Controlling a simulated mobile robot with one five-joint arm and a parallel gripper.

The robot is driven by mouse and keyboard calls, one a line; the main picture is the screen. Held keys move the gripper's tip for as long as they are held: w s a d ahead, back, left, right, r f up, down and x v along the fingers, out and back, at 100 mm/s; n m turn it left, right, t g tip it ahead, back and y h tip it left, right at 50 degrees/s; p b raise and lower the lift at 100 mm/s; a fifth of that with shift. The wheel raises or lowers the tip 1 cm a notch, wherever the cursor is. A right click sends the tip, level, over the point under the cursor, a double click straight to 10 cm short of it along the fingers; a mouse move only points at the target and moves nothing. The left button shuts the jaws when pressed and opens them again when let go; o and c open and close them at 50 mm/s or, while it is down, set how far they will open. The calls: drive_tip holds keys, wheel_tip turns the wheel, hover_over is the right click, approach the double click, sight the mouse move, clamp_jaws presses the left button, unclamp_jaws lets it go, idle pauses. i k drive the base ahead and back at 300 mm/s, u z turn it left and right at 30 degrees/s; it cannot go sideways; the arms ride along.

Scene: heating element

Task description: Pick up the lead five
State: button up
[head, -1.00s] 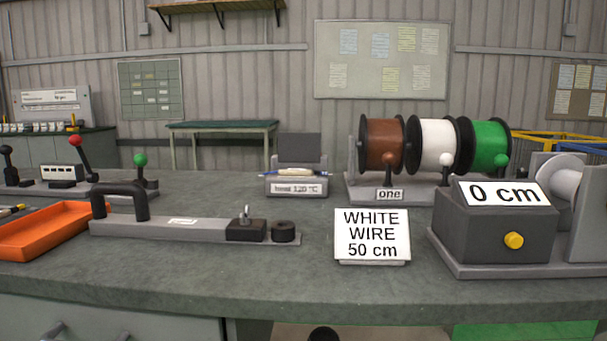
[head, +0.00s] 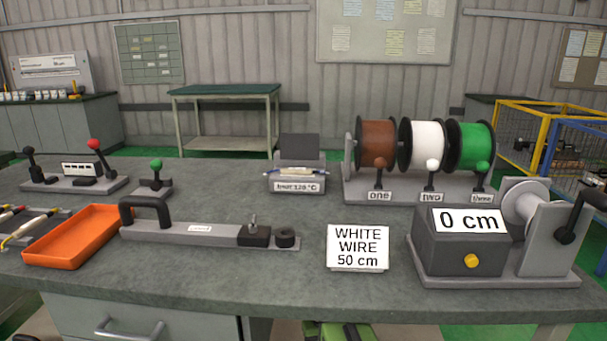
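Several slim leads or probes (head: 27,228) with red, yellow and white parts lie on a dark rack at the left edge of the bench in the head view. They are partly cut off by the frame, and no number can be read on them, so I cannot tell which one is lead five. A thin piece with yellowish and blue parts (head: 296,173) lies across the small heater marked 120 °C. My gripper is not recognisable in the view.
An orange tray (head: 75,236) sits right of the leads, then a grey bar with a black handle (head: 146,208). Levers (head: 96,158) stand behind. Wire spools (head: 421,146), a WHITE WIRE 50 cm sign (head: 358,247) and a 0 cm winder (head: 470,240) occupy the right.

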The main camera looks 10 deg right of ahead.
sight(286, 171)
drive_tip(key=z, duration=0.1)
drive_tip(key=k, duration=0.9)
drive_tip(key=u, duration=2.1)
drive_tip(key=k, duration=1.15)
drive_tip(key=z, duration=0.95)
drive_tip(key=i, duration=1.05)
drive_tip(key=u, duration=0.15)
